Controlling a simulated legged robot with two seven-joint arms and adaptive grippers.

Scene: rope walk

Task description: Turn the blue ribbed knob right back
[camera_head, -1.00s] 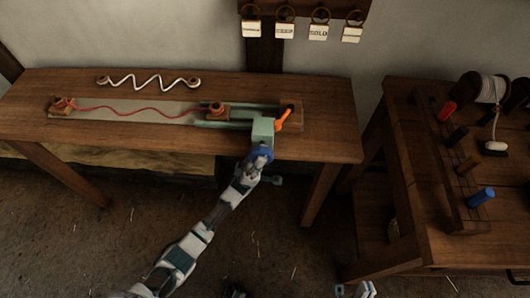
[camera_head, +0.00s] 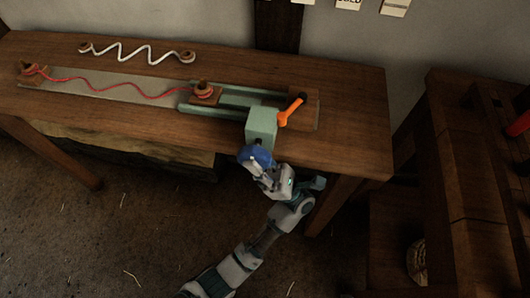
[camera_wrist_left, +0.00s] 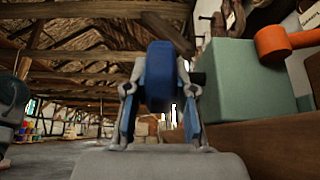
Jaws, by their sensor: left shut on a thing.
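The blue knob (camera_head: 257,155) sits on the front of a pale green block (camera_head: 262,122) at the table's front edge. My left gripper (camera_head: 258,165) is shut on the knob from the front. In the left wrist view the knob (camera_wrist_left: 161,77) stands between the two fingers of my left gripper (camera_wrist_left: 160,95), and the green block (camera_wrist_left: 245,80) is to its right. The knob's ribs are too small or dark to make out. My right gripper does not show.
An orange lever (camera_head: 291,110) sticks up beside the green block. A red cord (camera_head: 120,85) runs along a grey strip (camera_head: 95,88) on the wooden table (camera_head: 345,140). A white wavy cord (camera_head: 137,53) lies behind it. A second wooden table (camera_head: 450,160) stands at the right.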

